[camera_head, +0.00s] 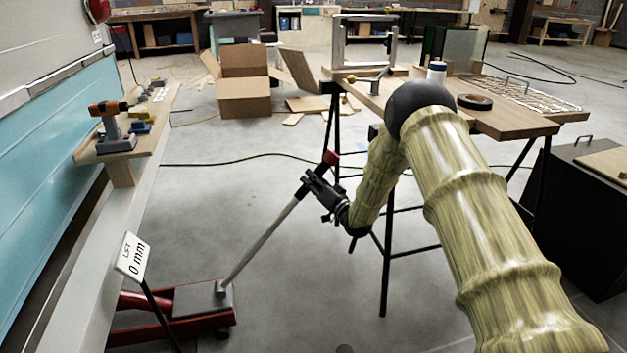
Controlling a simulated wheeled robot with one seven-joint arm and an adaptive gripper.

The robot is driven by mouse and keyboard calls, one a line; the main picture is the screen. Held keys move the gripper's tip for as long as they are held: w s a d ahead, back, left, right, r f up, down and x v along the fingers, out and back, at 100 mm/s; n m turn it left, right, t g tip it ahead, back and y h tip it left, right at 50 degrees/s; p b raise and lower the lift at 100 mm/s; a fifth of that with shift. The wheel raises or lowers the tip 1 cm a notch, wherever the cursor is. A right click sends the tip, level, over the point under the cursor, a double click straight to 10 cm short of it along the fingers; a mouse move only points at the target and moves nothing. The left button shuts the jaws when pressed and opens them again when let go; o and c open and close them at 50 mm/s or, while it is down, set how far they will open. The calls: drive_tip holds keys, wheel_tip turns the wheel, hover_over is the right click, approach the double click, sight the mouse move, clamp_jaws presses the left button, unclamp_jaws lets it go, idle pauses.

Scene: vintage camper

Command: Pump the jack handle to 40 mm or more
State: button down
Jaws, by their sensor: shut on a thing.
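A red floor jack (195,318) with a grey top plate stands on the concrete floor at the lower left, partly under the camper's edge. Its long grey handle (262,244) slants up and to the right from the jack, ending in a red grip (330,158). My gripper (312,184) is shut on the handle just below the red grip. My arm reaches to it from the right. A white sign (133,257) on a black post beside the jack reads "LIFT 0 mm".
The teal and white camper side (58,140) runs along the left, with a shelf holding an orange drill (110,118). A wooden workbench (520,122) on black legs stands behind and right of my arm. Open cardboard boxes (245,95) lie farther back.

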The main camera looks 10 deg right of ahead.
drive_tip(key=c, duration=1.3)
unclamp_jaws()
drive_tip(key=shift+d+f, duration=0.45)
drive_tip(key=shift+o, duration=1)
drive_tip(key=shift+d+f, duration=0.1)
drive_tip(key=shift+d, duration=0.05)
drive_tip(key=shift+a+r, duration=0.2)
drive_tip(key=v, duration=1.2)
